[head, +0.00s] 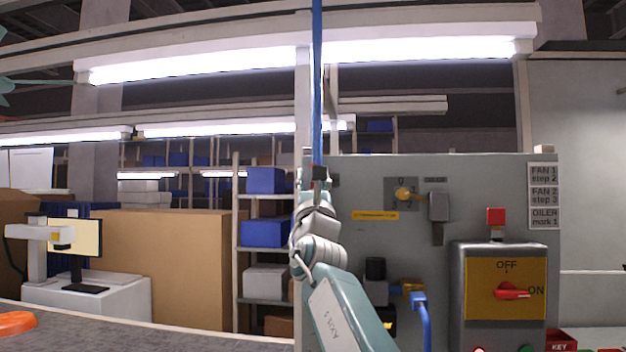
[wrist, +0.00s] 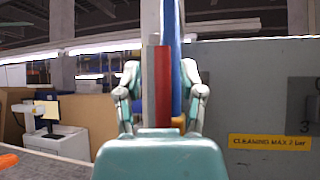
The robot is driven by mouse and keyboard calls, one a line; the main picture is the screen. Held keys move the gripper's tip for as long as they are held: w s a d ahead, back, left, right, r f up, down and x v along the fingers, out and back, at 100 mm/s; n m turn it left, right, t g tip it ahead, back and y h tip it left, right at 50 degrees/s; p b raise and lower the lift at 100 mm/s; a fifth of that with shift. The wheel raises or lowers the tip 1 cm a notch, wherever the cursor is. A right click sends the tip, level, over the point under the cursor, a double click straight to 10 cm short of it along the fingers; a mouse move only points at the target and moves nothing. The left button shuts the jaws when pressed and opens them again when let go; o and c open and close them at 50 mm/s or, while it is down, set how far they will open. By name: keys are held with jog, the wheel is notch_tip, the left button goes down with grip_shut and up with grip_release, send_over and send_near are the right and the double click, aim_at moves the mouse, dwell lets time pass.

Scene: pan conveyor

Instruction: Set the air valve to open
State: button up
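A yellow knob (head: 403,193) sits on a grey plate on the machine panel, above a yellow label (head: 376,215) that reads CLEANING MAX 2 bar in the wrist view (wrist: 270,142). Lower down, a yellow fitting (head: 411,287) joins a blue hose (head: 424,318). I cannot tell for certain which is the air valve. My gripper (head: 318,172) is raised left of the knob, apart from it. In the wrist view its fingers (wrist: 160,88) stand apart; a red strip (wrist: 162,85) and a blue vertical line (wrist: 177,60) show between them. No grip on either is visible.
A grey box (head: 438,206) projects right of the knob. A control box with a red OFF/ON switch (head: 513,291) and a red button (head: 496,215) stands lower right. A blue vertical line (head: 318,80) runs down to my gripper. Shelves with blue bins (head: 265,233) stand behind.

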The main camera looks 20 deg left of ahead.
jog(key=shift+s+d, duration=0.1)
dwell(0.3)
jog(key=shift+s+d+f, duration=0.1)
jog(key=shift+s+f, duration=0.1)
jog(key=shift+f, duration=0.1)
jog(key=v, duration=1.1)
jog(key=shift+a+h, duration=0.3)
jog(key=shift+d+f, duration=0.1)
jog(key=shift+f, duration=0.05)
